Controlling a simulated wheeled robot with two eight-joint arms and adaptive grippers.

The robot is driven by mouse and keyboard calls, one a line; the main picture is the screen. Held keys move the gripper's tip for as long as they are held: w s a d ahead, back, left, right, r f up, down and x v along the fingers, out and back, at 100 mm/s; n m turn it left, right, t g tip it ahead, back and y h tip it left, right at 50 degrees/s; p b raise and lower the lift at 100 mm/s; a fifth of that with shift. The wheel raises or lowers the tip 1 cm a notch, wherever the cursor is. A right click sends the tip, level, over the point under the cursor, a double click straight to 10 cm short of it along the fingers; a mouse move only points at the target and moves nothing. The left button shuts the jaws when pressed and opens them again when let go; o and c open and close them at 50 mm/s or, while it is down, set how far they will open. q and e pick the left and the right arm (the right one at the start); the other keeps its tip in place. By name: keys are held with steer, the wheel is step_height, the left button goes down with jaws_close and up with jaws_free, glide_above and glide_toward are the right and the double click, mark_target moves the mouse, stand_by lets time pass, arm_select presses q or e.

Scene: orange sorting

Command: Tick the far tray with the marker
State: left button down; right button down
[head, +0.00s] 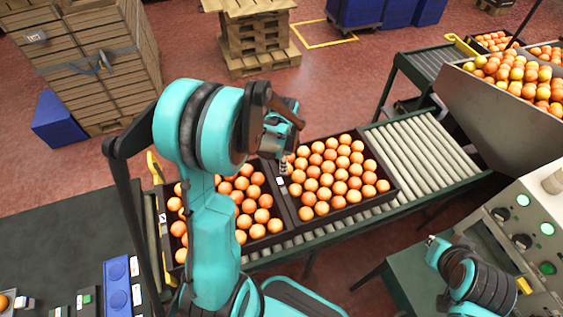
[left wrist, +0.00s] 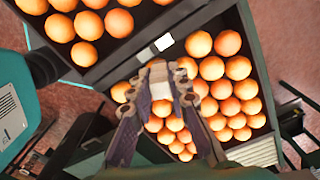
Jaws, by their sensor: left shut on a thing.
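Two dark trays of oranges sit side by side on the roller conveyor. The far tray (head: 391,187) is the right one in the head view, with a small white label (head: 281,181) on its left wall. The near tray (head: 282,237) is partly hidden behind my left arm. My left gripper (head: 284,148) is above the wall between the trays, close to the label. In the left wrist view its fingers (left wrist: 161,90) are shut on a pale, blocky marker (left wrist: 159,78), seen end-on, with the label (left wrist: 164,42) just beyond. My right gripper (head: 436,245) is low at right; its fingers are unclear.
Bare rollers (head: 425,150) lie right of the far tray, below a chute full of oranges (head: 520,80). A control panel (head: 530,235) stands at right. A dark table at lower left holds a blue holder (head: 118,272) and small items. Crates and pallets stand behind.

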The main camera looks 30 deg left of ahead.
arm_select(q)
steer(key=shift+m, duration=0.8)
steer(key=shift+s+a+f+b, duration=0.1)
steer(key=shift+a+f+b, duration=0.1)
steer(key=shift+f+b, duration=0.7)
steer(key=shift+w+a+f+b, duration=0.1)
steer(key=shift+a+f+b, duration=0.1)
steer(key=shift+f+b, duration=0.7)
steer(key=shift+s+a+f+b, duration=0.15)
steer(key=shift+f+b, duration=0.3)
steer(key=shift+f, duration=0.8)
steer(key=shift+f+b, duration=0.55)
steer(key=shift+w+a, duration=0.55)
steer(key=shift+a, duration=0.1)
steer(key=shift+s+d+r, duration=0.1)
steer(key=shift+s+d, duration=0.25)
steer(key=shift+d, duration=0.1)
stand_by(0.5)
